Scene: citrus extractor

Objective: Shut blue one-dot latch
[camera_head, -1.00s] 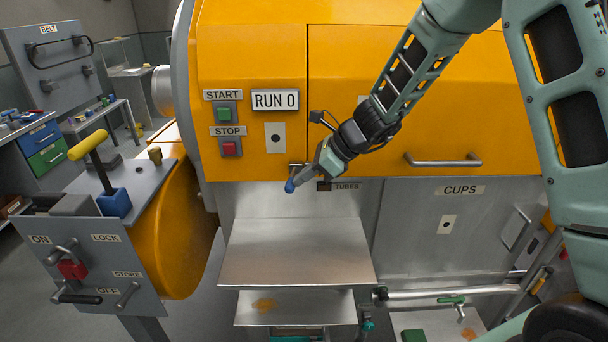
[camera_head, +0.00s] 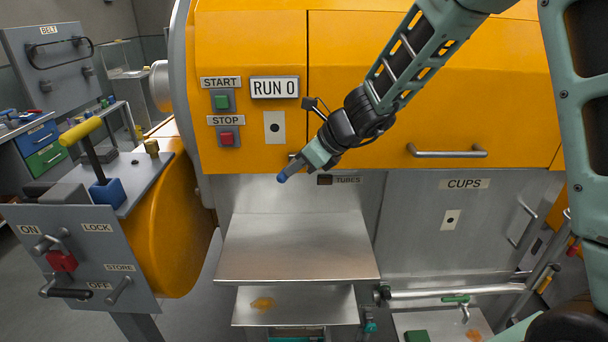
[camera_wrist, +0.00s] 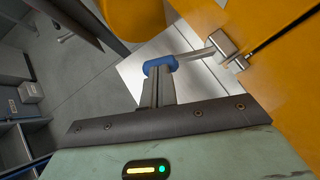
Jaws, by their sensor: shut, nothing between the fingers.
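The latch is a metal lever with what looks like a blue end (camera_head: 283,177), at the lower left of the orange door, below a white plate with one black dot (camera_head: 274,127). In the wrist view its metal arm (camera_wrist: 200,53) runs from a bracket on the orange panel to the blue part (camera_wrist: 160,66). My gripper (camera_head: 303,167) is shut and empty, with its fingertips at the blue part. In the wrist view the fingers (camera_wrist: 157,88) overlap it, so I cannot tell whether they touch. The fingers partly hide the latch.
The orange door has a bar handle (camera_head: 447,152). Start (camera_head: 221,102) and stop (camera_head: 227,138) buttons are at left. A steel shelf (camera_head: 297,250) lies below my gripper. The CUPS panel (camera_head: 425,240) is at right, and a lever panel (camera_head: 75,265) at far left.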

